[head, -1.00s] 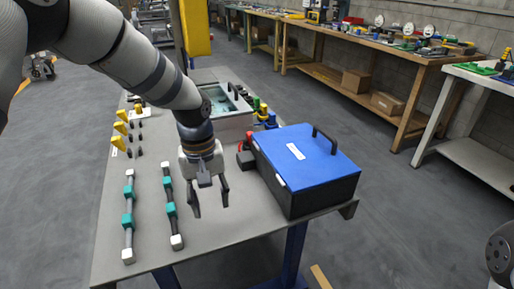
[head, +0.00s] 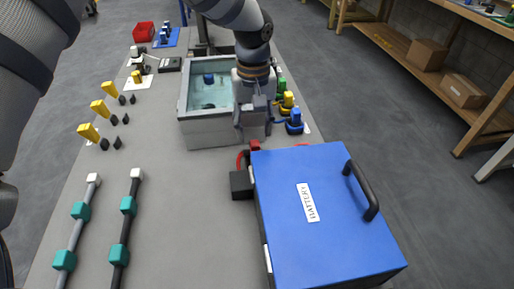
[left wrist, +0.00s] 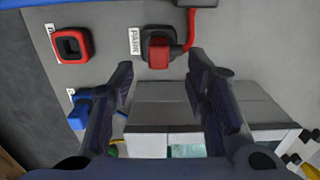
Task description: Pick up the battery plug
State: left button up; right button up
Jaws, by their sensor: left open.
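The battery plug is red (head: 255,145) and sits near the back-left corner of the blue-lidded battery box, with a red cable (head: 241,160) curving to a black block. In the left wrist view the red plug (left wrist: 158,52) is in a black holder beside a label reading PARK. My left gripper (head: 253,134) is open, fingers pointing down, just behind the plug and beside the water tank. In the left wrist view its open fingers (left wrist: 165,85) are empty, with the plug beyond their tips. My right gripper is out of view.
The battery box (head: 325,215) with a black handle fills the front right of the table. The glass-topped tank (head: 205,100) stands left of the gripper. Blue, yellow and green connectors (head: 290,115) stand right of it. Rods with teal blocks (head: 120,230) lie front left.

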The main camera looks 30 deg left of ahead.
aim_at(255, 143)
pick_arm(q)
notch_tip(255, 143, down, 6)
jog(key=shift+d+r, duration=0.1)
jog(key=shift+r, duration=0.15)
grip_shut()
jog(key=shift+r, duration=0.1)
